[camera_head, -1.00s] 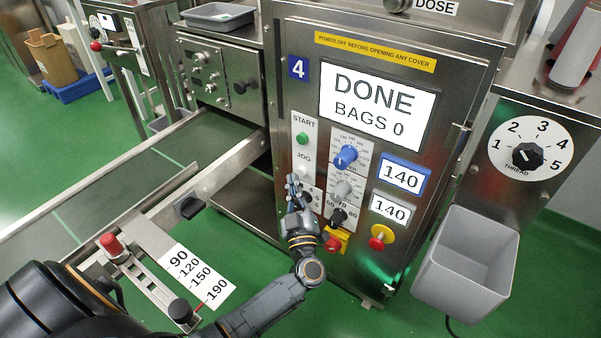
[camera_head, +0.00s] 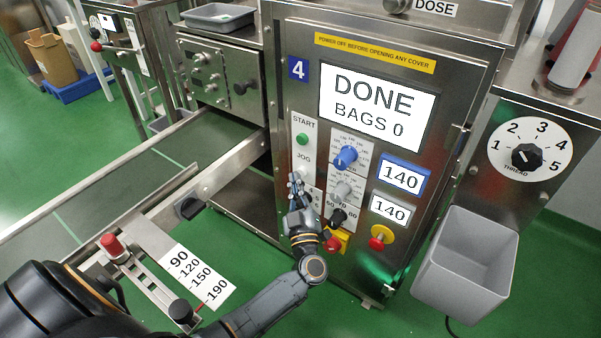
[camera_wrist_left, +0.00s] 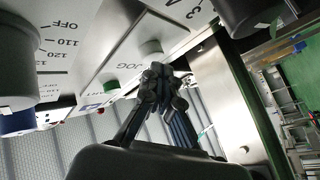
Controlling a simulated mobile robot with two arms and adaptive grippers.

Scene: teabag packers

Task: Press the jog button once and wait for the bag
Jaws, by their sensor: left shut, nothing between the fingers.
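The white jog button (camera_head: 303,170) sits under the JOG label on the machine's front panel, below the green start button (camera_head: 302,139). My left gripper (camera_head: 297,182) is shut and empty, with its tips at or just below the jog button. In the left wrist view the jog button (camera_wrist_left: 150,49) shows just beyond the closed fingers (camera_wrist_left: 158,75); I cannot tell whether they touch it. The machine's screen (camera_head: 372,106) reads DONE, BAGS 0. My right gripper is not in view.
Beside the jog button are a blue knob (camera_head: 345,157), a grey knob (camera_head: 341,191) and a black knob (camera_head: 338,217). A red button on yellow (camera_head: 381,237) is lower right. A grey bin (camera_head: 463,263) hangs at the right. A conveyor (camera_head: 150,172) runs off to the left.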

